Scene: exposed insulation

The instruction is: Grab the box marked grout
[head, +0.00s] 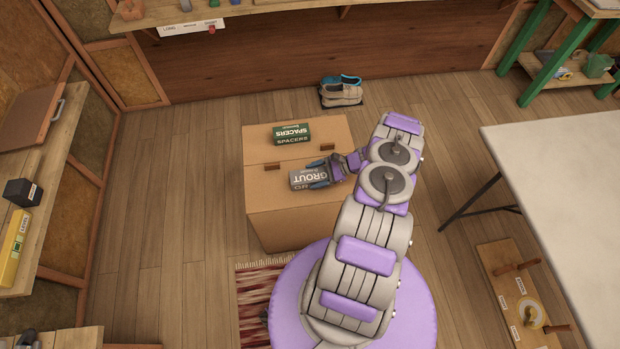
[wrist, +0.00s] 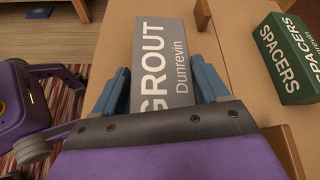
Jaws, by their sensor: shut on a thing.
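The grey box marked GROUT (head: 308,178) is on top of a large cardboard box (head: 272,222), near its right front part. In the wrist view the grout box (wrist: 165,50) lies between the two blue fingers, its white lettering facing up. My gripper (head: 322,174) is shut on the grout box, one finger along each side of it; the gripper also fills the lower wrist view (wrist: 165,92). I cannot tell whether the box touches the cardboard below or is slightly lifted.
A green box marked SPACERS (head: 292,133) sits farther back on the cardboard box. Shoes (head: 341,92) lie on the floor behind. A white table (head: 570,170) stands at right, shelves (head: 45,190) at left. Floor is clear left of the cardboard box.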

